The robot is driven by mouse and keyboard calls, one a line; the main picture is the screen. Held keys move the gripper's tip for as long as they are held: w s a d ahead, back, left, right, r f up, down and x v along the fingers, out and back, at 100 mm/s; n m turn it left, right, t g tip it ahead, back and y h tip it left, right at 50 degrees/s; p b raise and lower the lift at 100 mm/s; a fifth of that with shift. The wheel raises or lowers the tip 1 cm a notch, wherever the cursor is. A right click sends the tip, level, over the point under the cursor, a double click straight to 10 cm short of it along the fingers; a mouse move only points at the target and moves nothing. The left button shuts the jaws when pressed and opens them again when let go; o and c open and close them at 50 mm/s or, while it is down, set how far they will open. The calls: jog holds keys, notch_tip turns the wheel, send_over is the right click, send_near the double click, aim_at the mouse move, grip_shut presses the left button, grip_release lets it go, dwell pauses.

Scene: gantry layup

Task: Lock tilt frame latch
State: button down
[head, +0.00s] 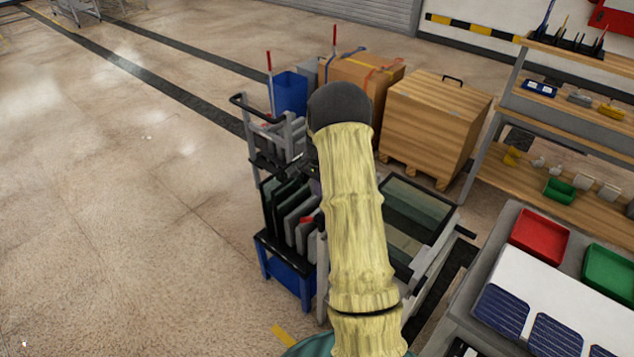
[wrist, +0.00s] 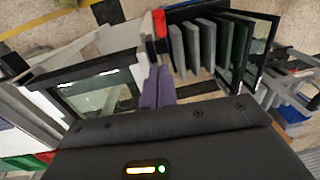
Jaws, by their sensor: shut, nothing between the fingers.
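The tilt frame (head: 418,212) holds a dark glass panel and stands to the right of my arm in the head view. It also shows at the left in the wrist view (wrist: 92,92). A small red part (head: 307,220), possibly the latch handle, shows beside my arm. It also shows at the top of the wrist view (wrist: 159,22). I cannot tell the latch's position. My gripper (wrist: 157,72) has purple fingers, shut together and empty, between the tilt frame and the panel rack, below the red part in the picture. My arm hides most of this area in the head view.
A rack of upright panels (head: 287,212) on a blue base stands left of my arm. Wooden crates (head: 432,122) and a blue bin (head: 289,93) stand behind. A bench with red (head: 539,237) and green trays is at right. The floor at left is clear.

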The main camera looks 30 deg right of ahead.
jog(key=p, duration=0.2)
send_over(310, 218)
jog(key=d, duration=0.3)
notch_tip(310, 218, down, 6)
jog(key=shift+a+f+p, duration=0.3)
jog(key=shift+a+f, duration=0.55)
jog(key=shift+a, duration=0.3)
jog(key=shift+a+f, duration=0.35)
jog(key=shift+f, duration=0.25)
